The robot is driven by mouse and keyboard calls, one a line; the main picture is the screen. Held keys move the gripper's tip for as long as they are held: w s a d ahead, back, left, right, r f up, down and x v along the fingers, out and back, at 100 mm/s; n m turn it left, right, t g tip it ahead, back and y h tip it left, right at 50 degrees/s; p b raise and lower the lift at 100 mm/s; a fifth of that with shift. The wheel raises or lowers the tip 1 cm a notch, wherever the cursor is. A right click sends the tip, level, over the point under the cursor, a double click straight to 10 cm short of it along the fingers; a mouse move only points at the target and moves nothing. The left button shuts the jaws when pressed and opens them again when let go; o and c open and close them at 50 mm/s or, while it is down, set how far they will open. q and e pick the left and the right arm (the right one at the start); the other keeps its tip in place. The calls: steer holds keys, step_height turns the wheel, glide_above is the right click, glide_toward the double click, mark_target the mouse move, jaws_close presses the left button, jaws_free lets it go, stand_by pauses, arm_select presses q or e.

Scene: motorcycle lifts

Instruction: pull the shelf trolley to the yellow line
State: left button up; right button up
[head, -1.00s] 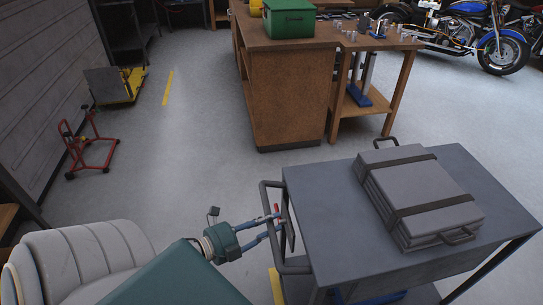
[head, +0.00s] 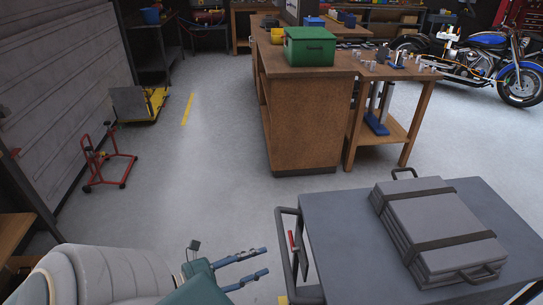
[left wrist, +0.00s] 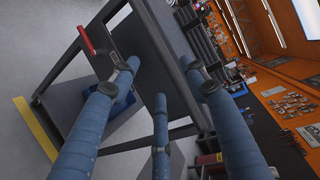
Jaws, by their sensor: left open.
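The grey shelf trolley (head: 345,225) stands at the lower right in the head view, with a strapped grey case on its top. Its dark handle (head: 281,245) and a red lever (head: 292,241) are on its left side. My left gripper (head: 268,262) is open and empty, just left of the handle and apart from it. In the left wrist view its blue fingers (left wrist: 160,85) are spread before the trolley frame, and the red lever (left wrist: 86,40) shows. A yellow floor line (left wrist: 36,128) lies beside the trolley there. My right gripper is out of view.
A wooden workbench (head: 310,120) with a green box stands ahead, beyond the trolley. A red wheeled stand (head: 110,160) and a yellow-based cart (head: 145,105) are at the left wall. Another yellow floor strip (head: 188,108) lies near them. The floor between wall and bench is clear.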

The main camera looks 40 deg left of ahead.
arm_select(q)
steer(key=shift+v, duration=1.8)
